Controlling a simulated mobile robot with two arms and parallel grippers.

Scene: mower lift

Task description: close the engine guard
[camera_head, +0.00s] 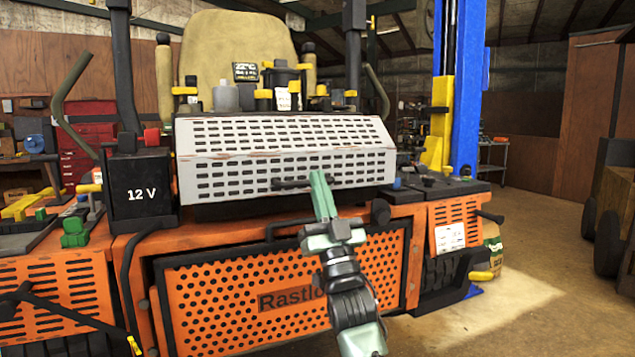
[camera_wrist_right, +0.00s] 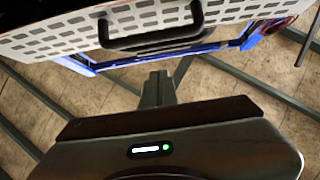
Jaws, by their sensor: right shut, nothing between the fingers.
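The engine guard (camera_head: 225,150) is a white perforated cover on the orange mower, facing me with a black handle (camera_head: 290,183) near its lower edge. A dark strip shows under that edge; I cannot tell whether the guard is fully seated. My right gripper (camera_head: 320,180) is shut and empty, its fingers pointing up in front of the handle's right part. In the right wrist view the guard (camera_wrist_right: 235,12) and handle (camera_wrist_right: 150,42) lie beyond the shut fingertips (camera_wrist_right: 158,78), with a visible gap. My left gripper is not in view.
Below the guard is an orange perforated panel (camera_head: 215,290) with a dark frame. A black 12 V battery box (camera_head: 140,190) stands left of the guard. A blue lift post (camera_head: 468,90) rises at the right. Open floor (camera_head: 540,250) lies to the right of the mower.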

